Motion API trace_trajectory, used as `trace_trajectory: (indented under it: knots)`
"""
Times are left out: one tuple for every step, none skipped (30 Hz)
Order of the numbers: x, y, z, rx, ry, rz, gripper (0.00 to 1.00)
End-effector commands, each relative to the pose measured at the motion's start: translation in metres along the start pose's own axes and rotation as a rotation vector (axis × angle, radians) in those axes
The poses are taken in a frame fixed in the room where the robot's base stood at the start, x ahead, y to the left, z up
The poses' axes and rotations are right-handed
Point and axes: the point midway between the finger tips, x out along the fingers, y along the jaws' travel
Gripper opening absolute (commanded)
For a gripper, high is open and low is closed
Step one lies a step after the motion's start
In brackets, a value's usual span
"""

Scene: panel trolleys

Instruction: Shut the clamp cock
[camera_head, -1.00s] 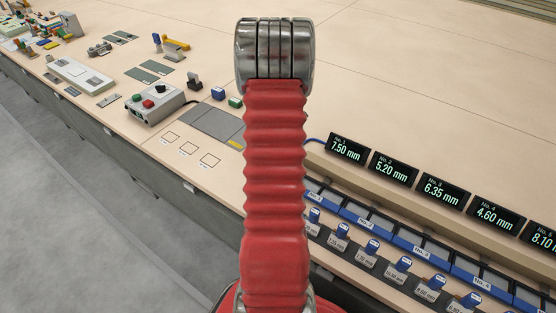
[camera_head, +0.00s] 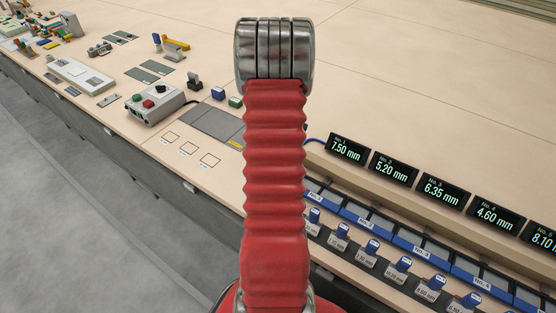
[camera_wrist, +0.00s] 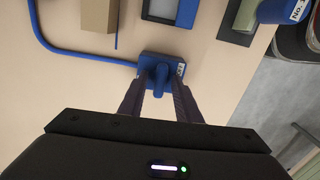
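In the wrist view, a blue block with a raised blue lever (camera_wrist: 160,72) sits on the beige surface, with a white label at its right side. I take it to be the clamp cock. A blue hose (camera_wrist: 85,56) curves from the upper left to it. My gripper (camera_wrist: 159,88) is open. Its two dark fingers point at the block, one on each side of the lever, with gaps visible; whether either touches it I cannot tell. In the head view, my own red arm hides this spot, and the clamp cock and gripper do not show.
In the wrist view, a tan block (camera_wrist: 99,15) and a blue-framed tray (camera_wrist: 168,10) lie beyond. The table edge is at the right. In the head view, a row of displays (camera_head: 420,192) and a grey control box (camera_head: 154,103) stand on the bench.

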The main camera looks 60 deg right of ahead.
Motion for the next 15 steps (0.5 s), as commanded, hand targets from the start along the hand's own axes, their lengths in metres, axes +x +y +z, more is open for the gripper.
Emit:
trace_trajectory:
  knots:
    - [0.000, 0.000, 0.000, 0.000, 0.000, 0.000, 0.30]
    - [0.000, 0.000, 0.000, 0.000, -0.001, -0.001, 0.30]
    - [0.000, 0.000, 0.001, -0.001, -0.001, -0.001, 0.30]
    - [0.000, 0.000, 0.001, -0.001, -0.001, -0.001, 0.30]
    - [-0.001, 0.000, 0.001, -0.001, -0.001, 0.000, 0.30]
    - [-0.003, 0.000, 0.001, -0.001, 0.000, 0.000, 0.30]
    - [-0.005, 0.000, 0.001, -0.001, 0.000, 0.000, 0.30]
    - [-0.007, 0.000, 0.001, -0.001, 0.000, 0.001, 0.30]
    - [-0.011, 0.001, 0.000, -0.001, 0.001, 0.002, 0.30]
    - [-0.014, 0.001, 0.000, -0.001, 0.001, 0.002, 0.30]
    - [-0.017, 0.001, 0.001, -0.001, 0.000, 0.001, 0.30]
    - [-0.021, 0.000, 0.001, -0.001, 0.000, 0.001, 0.30]
    - [-0.025, 0.000, 0.001, -0.001, 0.000, 0.001, 0.30]
    - [-0.028, 0.001, 0.001, -0.001, 0.000, 0.001, 0.30]
    - [-0.032, 0.001, 0.001, -0.001, 0.000, 0.001, 0.30]
